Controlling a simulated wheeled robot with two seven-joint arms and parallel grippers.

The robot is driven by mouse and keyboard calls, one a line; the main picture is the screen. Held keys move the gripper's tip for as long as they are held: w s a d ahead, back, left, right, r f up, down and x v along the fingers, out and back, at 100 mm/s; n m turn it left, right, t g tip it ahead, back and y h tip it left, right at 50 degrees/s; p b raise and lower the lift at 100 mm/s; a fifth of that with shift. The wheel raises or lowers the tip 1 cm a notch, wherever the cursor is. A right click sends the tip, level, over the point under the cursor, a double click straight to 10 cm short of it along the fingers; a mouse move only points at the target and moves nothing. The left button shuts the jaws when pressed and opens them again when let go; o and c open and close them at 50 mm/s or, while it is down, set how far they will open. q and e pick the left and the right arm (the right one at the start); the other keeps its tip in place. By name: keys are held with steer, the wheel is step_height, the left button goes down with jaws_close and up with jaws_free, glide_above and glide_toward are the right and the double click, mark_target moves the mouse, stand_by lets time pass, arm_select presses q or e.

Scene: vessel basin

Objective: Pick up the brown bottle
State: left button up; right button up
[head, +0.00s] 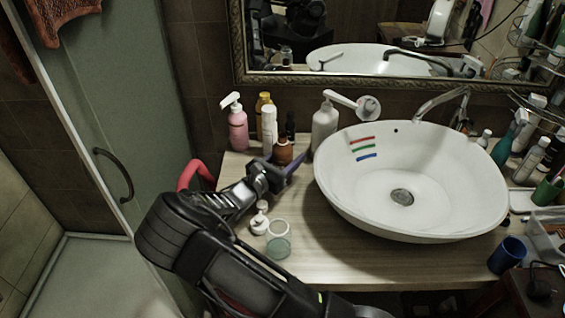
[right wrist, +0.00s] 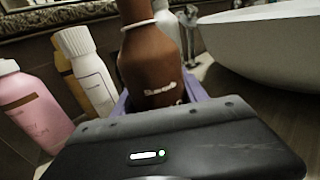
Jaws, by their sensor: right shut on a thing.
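The brown bottle (head: 283,149) stands on the wooden counter (head: 318,262), left of the white basin (head: 335,190). It shows large in the right wrist view (right wrist: 152,62), with a white ring at its neck and its top cut off by the frame. My right gripper (head: 281,161) is shut on the bottle, with its purple fingers on either side of the lower body. The gripper hides the bottle's base, so I cannot tell whether it still touches the counter. My left gripper is in neither view.
A pink pump bottle (head: 237,128), a white bottle (head: 269,128) and a yellow bottle (head: 263,103) stand close on the left. A white pump dispenser (head: 324,126) stands to the right. A small jar (head: 278,238) sits nearer the front. A mirror (head: 375,60) hangs behind.

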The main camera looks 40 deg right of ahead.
jaws_close()
steer(key=shift+r, duration=0.25)
step_height(320, 180, up, 9)
steer(key=b, duration=0.1)
steer(key=shift+r, duration=0.2)
stand_by(0.6)
steer(key=shift+r, duration=0.15)
stand_by(0.7)
